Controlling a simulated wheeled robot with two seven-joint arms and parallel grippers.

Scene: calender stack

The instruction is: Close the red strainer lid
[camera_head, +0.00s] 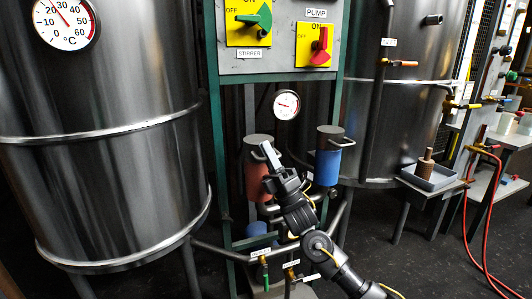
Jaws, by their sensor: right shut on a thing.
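The red strainer (254,181) is an upright red cylinder in the middle of the head view, inside the green frame. Its grey lid (255,140) is at its top; I cannot tell whether it is fully seated, as my gripper hides part of it. My right gripper (268,153) reaches up from the lower right, in front of the red strainer's upper right side. It is shut on the lid's handle, whose grip point is mostly hidden by the fingers. My left gripper is not in view.
A blue strainer (327,168) with a grey lid and side handle stands close to the right. A control panel (281,66) with green and red switches is above. Large steel tanks (105,165) flank the frame. Pipes and small valves (265,262) lie below.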

